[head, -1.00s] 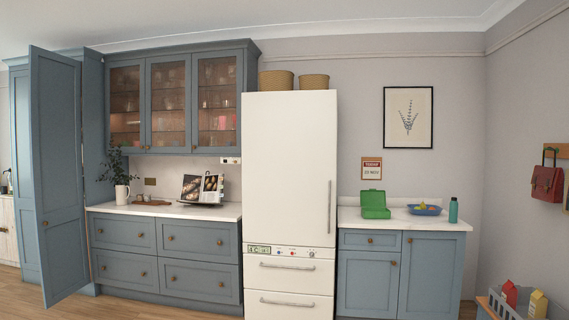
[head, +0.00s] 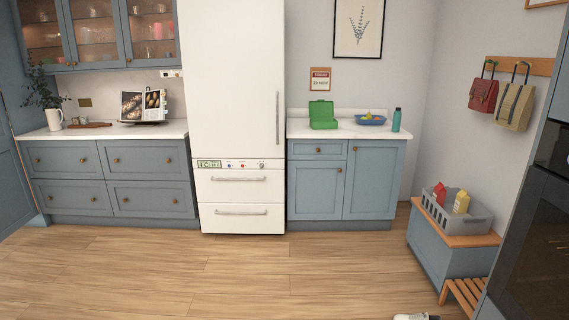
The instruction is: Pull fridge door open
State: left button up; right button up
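The tall white fridge (head: 232,80) stands against the back wall, between two runs of blue-grey cabinets. Its large upper door is shut. A long vertical metal handle (head: 278,118) runs along the right edge of that door. Below the door is a control strip (head: 237,164) with a small display and knobs, then two drawers with horizontal handles (head: 238,179), both shut. The fridge's top is out of frame. Neither of my grippers shows in the head view.
Open wooden floor (head: 200,270) lies in front of the fridge. A bench (head: 440,250) with a grey crate (head: 478,222) stands at the right, near a dark oven (head: 535,250). A white shoe (head: 412,317) lies at the bottom edge. Counters flank the fridge.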

aim_at(232, 52)
jog(key=i+l, duration=0.15)
jog(key=i, duration=3.35)
jog(key=j+u, duration=0.05)
jog(key=j, duration=0.1)
